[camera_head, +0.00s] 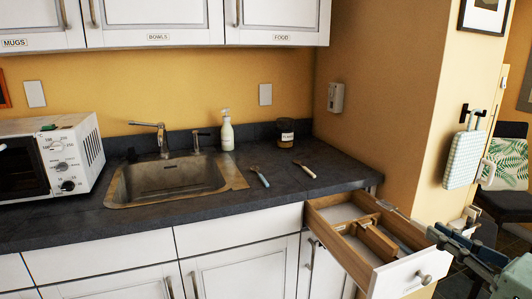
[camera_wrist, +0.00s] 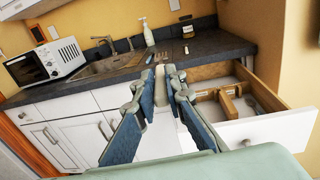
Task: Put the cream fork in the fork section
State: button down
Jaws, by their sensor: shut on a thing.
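My gripper (camera_head: 438,231) is at the right, beside and above the open drawer (camera_head: 400,277). Its blue fingers (camera_wrist: 162,72) are shut on a thin piece, cream between the fingertips in the wrist view. It seems to be the cream fork (camera_head: 388,205), whose greyish end points left over the drawer's back right in the head view. The fingers hide much of it. The drawer holds a wooden divider (camera_head: 376,240) with pale-floored compartments; I cannot tell which is the fork section.
A blue-handled utensil (camera_head: 260,176) and a cream-handled utensil (camera_head: 304,168) lie on the dark counter (camera_head: 235,215). A jar (camera_head: 285,133) and a soap bottle (camera_head: 227,132) stand behind them. The sink (camera_head: 172,182) and microwave (camera_head: 50,160) are left. The drawer's front and sides stand up as edges.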

jog(key=w+a+f+n+g+y, duration=0.3)
jog(key=w+a+f+y, duration=0.15)
jog(key=a+f, duration=0.5)
jog(key=w+a+f+n+g+y, duration=0.3)
jog(key=w+a+f, duration=0.4)
jog(key=a, duration=0.4)
notch_tip(320, 180, up, 14)
jog(key=s+m+t+h+p, duration=0.1)
jog(key=m+t+h+p, duration=0.4)
jog(key=p, duration=1.7)
jog(key=shift+h, duration=0.65)
jog(key=shift+w+r, duration=0.1)
jog(key=shift+w, duration=0.05)
